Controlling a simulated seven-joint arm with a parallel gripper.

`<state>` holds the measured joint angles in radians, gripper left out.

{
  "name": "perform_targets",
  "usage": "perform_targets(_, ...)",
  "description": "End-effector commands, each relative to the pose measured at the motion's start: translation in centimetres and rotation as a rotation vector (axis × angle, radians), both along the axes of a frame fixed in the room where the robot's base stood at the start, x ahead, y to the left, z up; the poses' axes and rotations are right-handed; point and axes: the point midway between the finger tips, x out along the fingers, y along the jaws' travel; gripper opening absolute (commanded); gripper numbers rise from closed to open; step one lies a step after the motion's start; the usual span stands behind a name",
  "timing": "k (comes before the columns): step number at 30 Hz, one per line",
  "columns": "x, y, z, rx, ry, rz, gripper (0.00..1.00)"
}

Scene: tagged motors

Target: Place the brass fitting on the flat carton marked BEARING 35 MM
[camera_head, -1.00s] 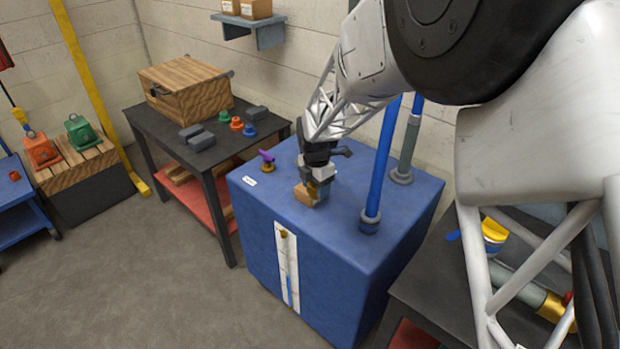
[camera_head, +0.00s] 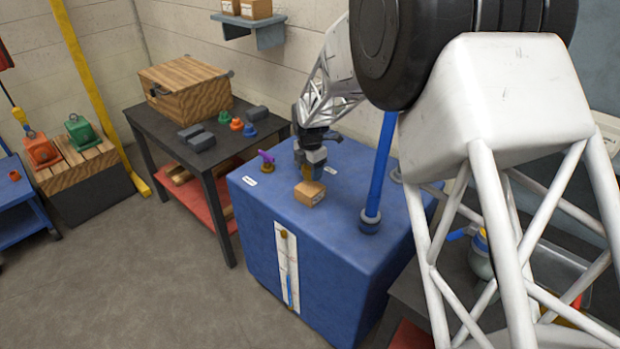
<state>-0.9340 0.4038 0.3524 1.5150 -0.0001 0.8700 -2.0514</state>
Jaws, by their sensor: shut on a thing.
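The blue cabinet (camera_head: 262,205) stands in the middle. A small tan carton (camera_head: 310,194) lies on its top; its marking is too small to read. My gripper (camera_head: 312,170) points down just behind the carton, close to it in the picture. It is shut on a small brass-coloured piece (camera_head: 308,175), which looks like the brass fitting and is mostly hidden by the fingers. I cannot tell whether the piece touches the carton or the cabinet top.
A purple-handled valve (camera_head: 267,160) stands left of my gripper on the cabinet. A blue upright pipe (camera_head: 380,170) rises to the right. White labels lie on the cabinet top. A dark table (camera_head: 165,130) at left holds a wooden box (camera_head: 186,88) and several small parts.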

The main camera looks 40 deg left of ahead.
Motion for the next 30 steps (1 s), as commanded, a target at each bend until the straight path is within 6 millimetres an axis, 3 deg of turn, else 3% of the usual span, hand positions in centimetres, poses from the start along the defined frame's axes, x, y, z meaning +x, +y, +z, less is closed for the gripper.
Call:
perform_targets(8, 0.0, 0.0, -0.3, 0.000, 0.000, 0.000, 0.19)
perform_targets(18, 0.0, 0.0, -3.3, 0.000, 0.000, 0.000, 0.19)
perform_targets(30, 0.0, 0.0, -3.6, 0.000, 0.000, 0.000, 0.19)
